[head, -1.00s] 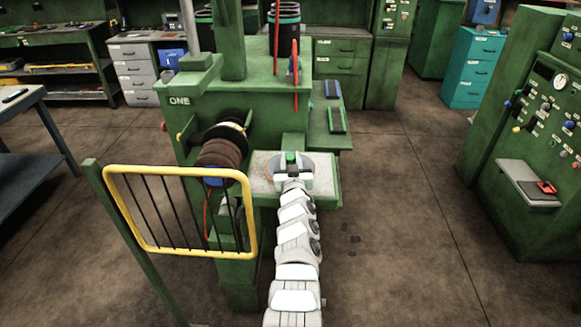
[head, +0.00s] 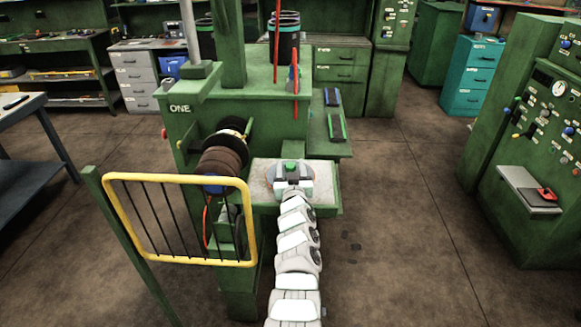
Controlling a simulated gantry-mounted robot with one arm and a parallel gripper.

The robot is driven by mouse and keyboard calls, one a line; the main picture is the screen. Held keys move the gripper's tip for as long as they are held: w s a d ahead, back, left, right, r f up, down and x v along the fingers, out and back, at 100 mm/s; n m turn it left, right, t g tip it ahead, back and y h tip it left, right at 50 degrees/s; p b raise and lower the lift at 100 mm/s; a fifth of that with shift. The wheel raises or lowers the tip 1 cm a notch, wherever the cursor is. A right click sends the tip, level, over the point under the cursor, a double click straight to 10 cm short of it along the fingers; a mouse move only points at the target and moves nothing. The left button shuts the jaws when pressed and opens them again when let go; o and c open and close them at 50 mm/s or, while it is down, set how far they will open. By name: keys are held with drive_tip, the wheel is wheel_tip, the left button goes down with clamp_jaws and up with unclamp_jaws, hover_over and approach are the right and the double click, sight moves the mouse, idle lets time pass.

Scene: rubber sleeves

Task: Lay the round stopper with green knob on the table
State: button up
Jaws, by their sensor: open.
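The round stopper (head: 291,167) has a green knob standing up over a grey disc. It appears to rest on the pale-topped green table (head: 262,187) of the machine, though any small gap under it is too small to tell. My gripper (head: 292,181) is open at the near side of the knob, at the end of my white arm. The fingers are small in view and cover the near part of the disc. I cannot tell whether they touch the knob.
A brown roll (head: 224,162) on a spindle stands left of the table. A yellow barred guard (head: 181,178) is nearer left. The green machine body (head: 240,105) rises behind. A side shelf (head: 325,140) holds two narrow trays. The floor to the right is open up to a control cabinet.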

drive_tip(key=shift+s+d+r+p, duration=0.1)
drive_tip(key=shift+s+r+p, duration=0.15)
drive_tip(key=shift+s+p, duration=0.45)
drive_tip(key=s+p, duration=0.9)
drive_tip(key=p, duration=0.1)
drive_tip(key=shift+s+d+f, duration=0.2)
drive_tip(key=shift+d, duration=0.2)
drive_tip(key=shift+o, duration=0.6)
drive_tip(key=shift+s+f+p, duration=0.1)
drive_tip(key=shift+s+p, duration=0.25)
drive_tip(key=shift+s, duration=0.25)
